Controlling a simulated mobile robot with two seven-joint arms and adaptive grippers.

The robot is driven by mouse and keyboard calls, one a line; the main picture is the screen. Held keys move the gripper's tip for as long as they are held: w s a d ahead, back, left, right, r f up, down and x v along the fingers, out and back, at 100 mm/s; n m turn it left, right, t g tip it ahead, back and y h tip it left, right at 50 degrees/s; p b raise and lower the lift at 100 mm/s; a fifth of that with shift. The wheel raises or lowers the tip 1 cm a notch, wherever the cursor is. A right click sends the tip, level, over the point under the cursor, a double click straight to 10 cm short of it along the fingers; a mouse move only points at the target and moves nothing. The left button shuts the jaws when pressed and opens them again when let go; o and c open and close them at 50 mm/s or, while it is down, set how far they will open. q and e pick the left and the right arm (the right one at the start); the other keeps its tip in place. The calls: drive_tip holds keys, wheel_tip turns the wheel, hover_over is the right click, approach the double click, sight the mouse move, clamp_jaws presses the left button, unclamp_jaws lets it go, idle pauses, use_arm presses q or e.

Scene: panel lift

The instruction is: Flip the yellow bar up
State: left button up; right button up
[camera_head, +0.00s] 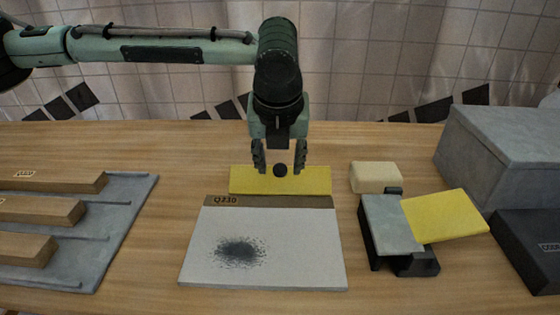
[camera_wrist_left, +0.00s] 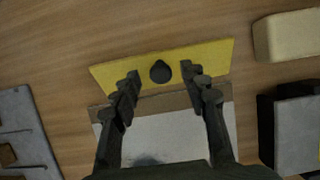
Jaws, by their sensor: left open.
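The yellow bar (camera_head: 308,184) lies flat along the back edge of a white panel with a brown strip marked Q230. A round dark knob (camera_head: 280,170) sits on the bar. My left gripper (camera_head: 280,164) hangs over the bar from above with its fingers apart, one on each side of the knob. The left wrist view shows the yellow bar (camera_wrist_left: 208,57) and the knob (camera_wrist_left: 160,71) between and beyond the open fingertips (camera_wrist_left: 168,82). I cannot tell how high the fingertips are above the bar. My right gripper is not in view.
The white panel (camera_head: 300,250) has a dark speckled patch. A grey tray (camera_head: 120,225) with wooden blocks stands at left. At right are a cream block (camera_head: 376,177), a black stand (camera_head: 405,266) with a tilted yellow plate (camera_head: 446,215), and a large grey box (camera_head: 500,145).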

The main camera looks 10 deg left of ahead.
use_arm(q)
drive_tip(key=shift+w+f, duration=0.15)
drive_tip(key=shift+f, duration=0.1)
clamp_jaws()
